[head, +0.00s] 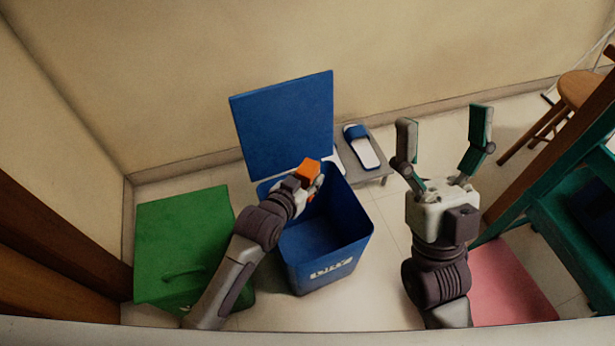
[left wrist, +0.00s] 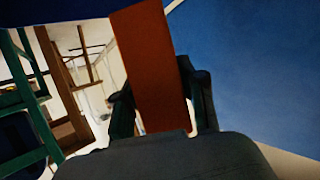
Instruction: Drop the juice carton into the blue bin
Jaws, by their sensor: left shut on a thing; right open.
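The juice carton (head: 309,170) is orange and is held by my left gripper (head: 312,182), which is shut on it. The carton also shows as an orange-red block (left wrist: 152,65) between the fingers in the left wrist view. The blue bin (head: 342,267) stands open on the floor, with its lid (head: 283,125) raised at the back. In the head view my left gripper and the carton appear over the back part of the bin's opening; their exact height cannot be told. The bin's visible inside looks empty. My right gripper (head: 442,150) is open and empty, right of the bin.
A green bin (head: 182,235) with its lid closed stands left of the blue bin. A small grey stand (head: 371,175) with a blue and white slipper (head: 361,147) is behind it. A pink mat (head: 508,285), a green frame (head: 565,235) and a wooden stool (head: 580,88) are at the right.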

